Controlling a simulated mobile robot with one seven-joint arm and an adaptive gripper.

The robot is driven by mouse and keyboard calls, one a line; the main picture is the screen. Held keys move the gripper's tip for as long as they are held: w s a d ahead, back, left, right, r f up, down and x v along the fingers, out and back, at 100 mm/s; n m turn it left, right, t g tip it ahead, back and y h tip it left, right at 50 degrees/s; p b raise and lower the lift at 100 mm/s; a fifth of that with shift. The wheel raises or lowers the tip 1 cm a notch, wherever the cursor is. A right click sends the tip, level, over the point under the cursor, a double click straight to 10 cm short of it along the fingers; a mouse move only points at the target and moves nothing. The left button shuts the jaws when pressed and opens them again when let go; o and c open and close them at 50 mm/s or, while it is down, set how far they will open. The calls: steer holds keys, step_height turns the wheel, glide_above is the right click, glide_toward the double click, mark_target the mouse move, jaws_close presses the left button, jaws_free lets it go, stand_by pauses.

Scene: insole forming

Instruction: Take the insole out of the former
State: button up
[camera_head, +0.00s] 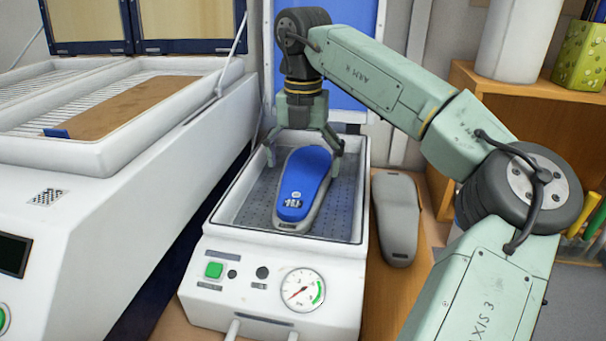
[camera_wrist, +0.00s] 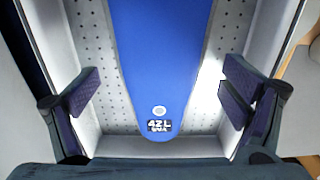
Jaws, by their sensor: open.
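The blue insole (camera_head: 306,180) lies on a grey foot-shaped last (camera_head: 312,211) inside the white former (camera_head: 223,214). In the wrist view the insole (camera_wrist: 160,60) runs down the middle, with a dark "42 L" label at its near end. My gripper (camera_head: 304,158) is over the far part of the former, its fingers spread on either side of the insole. In the wrist view the fingers (camera_wrist: 160,97) are open, one to each side and apart from the insole. The former's blue-lined lid (camera_head: 350,60) stands open behind, partly hidden by my arm.
A second grey last (camera_head: 396,218) lies on the wooden bench right of the former. A white heater unit (camera_head: 80,200) with an open lid and a brown sheet (camera_head: 125,105) stands at left. A wooden shelf (camera_head: 545,140) with a white container (camera_head: 517,38) is at right.

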steer(key=shift+f, duration=0.8)
steer(key=shift+c, duration=0.2)
steer(key=c, duration=1)
